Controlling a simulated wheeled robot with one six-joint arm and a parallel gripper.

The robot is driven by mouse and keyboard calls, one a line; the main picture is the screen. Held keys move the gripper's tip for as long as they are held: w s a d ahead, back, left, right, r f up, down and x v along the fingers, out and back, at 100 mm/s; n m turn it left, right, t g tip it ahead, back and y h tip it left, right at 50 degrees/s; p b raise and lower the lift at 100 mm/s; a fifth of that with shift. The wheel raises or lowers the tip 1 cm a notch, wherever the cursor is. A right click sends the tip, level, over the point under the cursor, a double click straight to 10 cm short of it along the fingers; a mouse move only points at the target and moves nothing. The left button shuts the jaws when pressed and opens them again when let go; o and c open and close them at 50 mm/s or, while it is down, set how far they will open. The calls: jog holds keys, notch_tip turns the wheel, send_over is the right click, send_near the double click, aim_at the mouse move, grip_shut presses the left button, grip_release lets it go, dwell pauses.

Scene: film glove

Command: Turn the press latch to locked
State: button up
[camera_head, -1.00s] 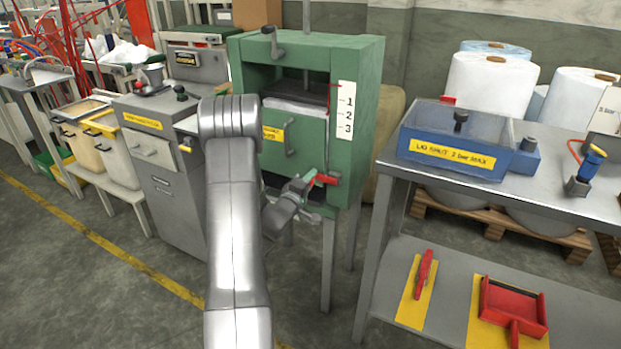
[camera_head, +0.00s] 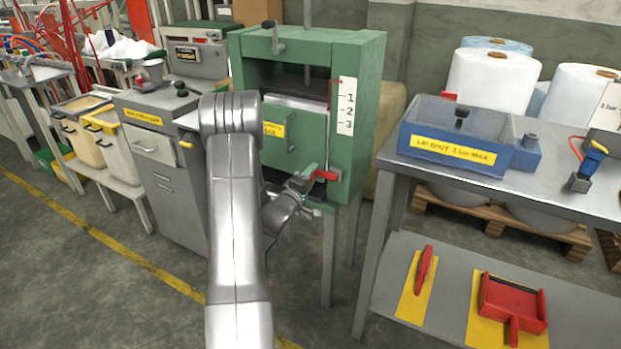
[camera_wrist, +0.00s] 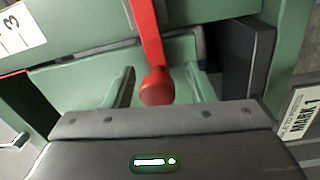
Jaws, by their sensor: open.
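The press is a green cabinet (camera_head: 355,110) with a white 1-2-3 scale on its front. Its red latch (camera_head: 327,174) sits low on the right side of the front. In the wrist view the latch (camera_wrist: 148,35) is a red bar ending in a round knob (camera_wrist: 157,87). My gripper (camera_head: 306,182) is at the latch. In the wrist view my gripper (camera_wrist: 159,83) is open, with one finger on each side of the knob and gaps visible on both sides. The lock marking cannot be made out.
A grey table (camera_head: 560,200) stands close on the right, with a blue lidded box (camera_head: 455,155) on top and a red dustpan (camera_head: 512,303) on its lower shelf. A grey cabinet (camera_head: 165,185) stands to the left of the press. Open floor lies in front.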

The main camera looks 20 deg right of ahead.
jog(key=v, duration=1.3)
jog(key=shift+s+a, duration=0.25)
jog(key=shift+a, duration=0.1)
jog(key=shift+w+d, duration=0.1)
jog(key=x, duration=1.3)
jog(key=shift+w+d, duration=0.1)
jog(key=shift+d, duration=0.15)
